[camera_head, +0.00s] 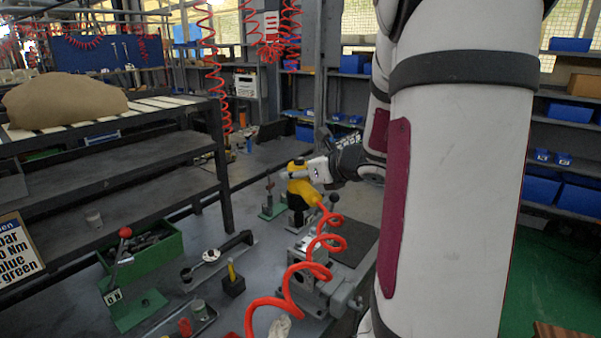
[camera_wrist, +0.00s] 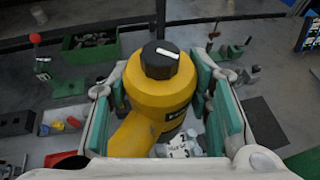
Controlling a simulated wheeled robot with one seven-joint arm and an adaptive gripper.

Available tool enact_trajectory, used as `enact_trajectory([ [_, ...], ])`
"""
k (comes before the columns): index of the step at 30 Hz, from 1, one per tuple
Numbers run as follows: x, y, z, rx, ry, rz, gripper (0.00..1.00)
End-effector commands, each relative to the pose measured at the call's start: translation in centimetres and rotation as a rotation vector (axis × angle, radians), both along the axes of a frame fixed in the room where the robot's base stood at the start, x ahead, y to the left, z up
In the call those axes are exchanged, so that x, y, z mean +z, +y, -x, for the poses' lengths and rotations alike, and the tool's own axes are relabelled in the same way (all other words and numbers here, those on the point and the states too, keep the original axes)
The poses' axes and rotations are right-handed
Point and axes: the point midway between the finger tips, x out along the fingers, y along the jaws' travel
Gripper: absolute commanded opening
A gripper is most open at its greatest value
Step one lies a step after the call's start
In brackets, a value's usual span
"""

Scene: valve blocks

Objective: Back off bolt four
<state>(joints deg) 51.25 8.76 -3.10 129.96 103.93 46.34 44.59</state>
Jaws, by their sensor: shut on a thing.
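My gripper (camera_head: 318,172) is shut on a yellow tool (camera_head: 300,189) with a black cap on top. In the wrist view the tool (camera_wrist: 161,98) sits between the green-padded fingers, its handle angled to the lower left. A red coiled hose (camera_head: 316,268) runs near the handle and down to the front. A dark cylindrical part (camera_head: 297,203) shows below the tool. In the wrist view a pale surface with markings including a "2" (camera_wrist: 178,149) shows beneath the tool. I cannot make out bolt four or whether the tool touches a bolt.
A grey metal block (camera_head: 318,279) with fittings stands on the bench to the front right. A green parts bin (camera_head: 171,247), a red-knobbed lever (camera_head: 124,234) and a yellow-and-black piece (camera_head: 233,281) are at the left. A dark mat (camera_head: 356,241) lies right of the tool.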

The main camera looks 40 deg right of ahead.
Motion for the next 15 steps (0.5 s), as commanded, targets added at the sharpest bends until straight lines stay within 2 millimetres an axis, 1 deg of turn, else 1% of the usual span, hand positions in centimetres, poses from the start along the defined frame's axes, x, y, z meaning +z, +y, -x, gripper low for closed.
enact_trajectory([
  [1,0.3,0.0,-0.1,0.001,-0.006,0.002,0.01],
  [6,0.3,0.0,-0.1,0.001,-0.006,0.002,0.01],
  [15,-1.6,0.0,-0.3,0.001,-0.005,0.002,0.01],
])
